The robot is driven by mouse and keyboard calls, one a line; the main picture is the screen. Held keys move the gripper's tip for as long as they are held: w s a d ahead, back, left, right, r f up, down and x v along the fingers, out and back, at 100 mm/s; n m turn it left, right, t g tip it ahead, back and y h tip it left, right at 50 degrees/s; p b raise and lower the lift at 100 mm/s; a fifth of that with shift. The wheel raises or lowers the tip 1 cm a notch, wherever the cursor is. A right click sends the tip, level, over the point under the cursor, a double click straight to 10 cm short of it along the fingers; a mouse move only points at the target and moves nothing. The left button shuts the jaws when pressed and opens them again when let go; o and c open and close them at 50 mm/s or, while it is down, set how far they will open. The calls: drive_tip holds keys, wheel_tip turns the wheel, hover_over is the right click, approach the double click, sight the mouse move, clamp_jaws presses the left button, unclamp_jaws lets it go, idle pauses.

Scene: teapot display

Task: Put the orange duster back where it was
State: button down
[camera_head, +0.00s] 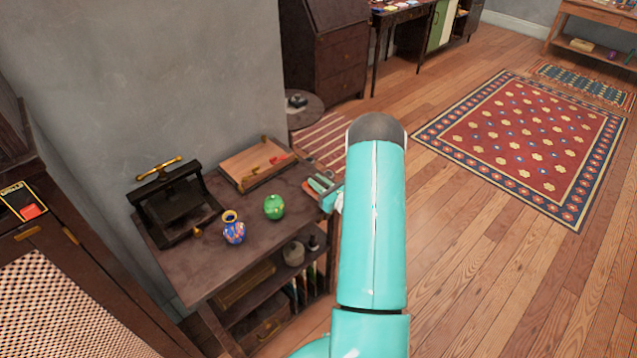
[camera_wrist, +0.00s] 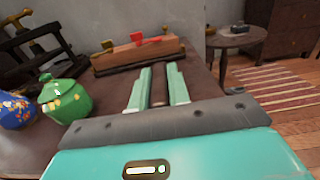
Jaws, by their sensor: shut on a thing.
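My gripper (camera_head: 322,183) is over the right end of the dark side table, with its jaws pointing toward the back. In the wrist view my gripper (camera_wrist: 158,78) has its two pale green fingers closed on a narrow brown piece (camera_wrist: 158,90), which looks like the handle of the orange duster. In the head view a small orange bit (camera_head: 308,191) shows beside the fingers. The rest of the duster is hidden, and I cannot tell whether it touches the table.
The dark table (camera_head: 205,265) holds a green lidded pot (camera_head: 274,207), a blue patterned vase (camera_head: 233,228), a black press (camera_head: 172,200) and a wooden tray (camera_head: 240,166) with red and yellow pieces. A grey wall stands behind. Open floor lies to the right.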

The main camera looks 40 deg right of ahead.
drive_tip(key=shift+f, duration=0.1)
drive_tip(key=c, duration=1.3)
unclamp_jaws()
